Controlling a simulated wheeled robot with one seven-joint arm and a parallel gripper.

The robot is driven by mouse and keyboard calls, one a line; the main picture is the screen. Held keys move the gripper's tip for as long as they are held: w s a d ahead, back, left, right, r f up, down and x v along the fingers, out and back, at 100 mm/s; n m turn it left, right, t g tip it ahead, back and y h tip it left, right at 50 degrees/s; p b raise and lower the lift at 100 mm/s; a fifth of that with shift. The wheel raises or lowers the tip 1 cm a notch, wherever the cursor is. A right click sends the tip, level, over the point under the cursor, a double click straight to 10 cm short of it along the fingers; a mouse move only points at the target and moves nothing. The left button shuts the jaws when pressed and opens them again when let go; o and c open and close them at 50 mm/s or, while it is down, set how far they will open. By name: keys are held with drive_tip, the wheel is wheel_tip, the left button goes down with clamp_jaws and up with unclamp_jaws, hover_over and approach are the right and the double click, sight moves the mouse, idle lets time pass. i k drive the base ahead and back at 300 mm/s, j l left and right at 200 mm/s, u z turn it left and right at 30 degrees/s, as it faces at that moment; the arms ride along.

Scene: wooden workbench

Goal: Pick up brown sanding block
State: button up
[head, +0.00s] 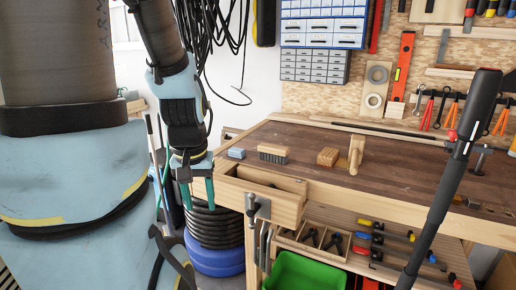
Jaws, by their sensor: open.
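The brown sanding block (328,156) lies on the workbench top in the head view, right of a dark brush and left of an upright wooden piece. It looks like a small orange-brown block and is fully in view. My gripper (198,196) hangs with its teal fingers pointing down and apart, with nothing between them. It is off the left end of the bench, in front of and beside the open drawer, well to the left of the block.
A blue-grey block (236,153) and a dark bristled brush (272,154) sit left of the brown block. A wooden piece (356,153) stands close on its right. An open wooden drawer (265,190) juts from the bench (415,172). A black bar (450,170) crosses the right side.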

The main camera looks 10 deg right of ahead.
sight(328, 158)
drive_tip(key=k+l+u, duration=0.15)
drive_tip(key=u, duration=0.3)
drive_tip(key=k+l+u, duration=0.2)
drive_tip(key=u, duration=0.25)
drive_tip(key=k+l+u, duration=0.2)
drive_tip(key=u, duration=0.3)
drive_tip(key=k+l, duration=0.1)
drive_tip(key=k, duration=0.25)
drive_tip(key=k+l, duration=0.1)
drive_tip(key=k, duration=0.25)
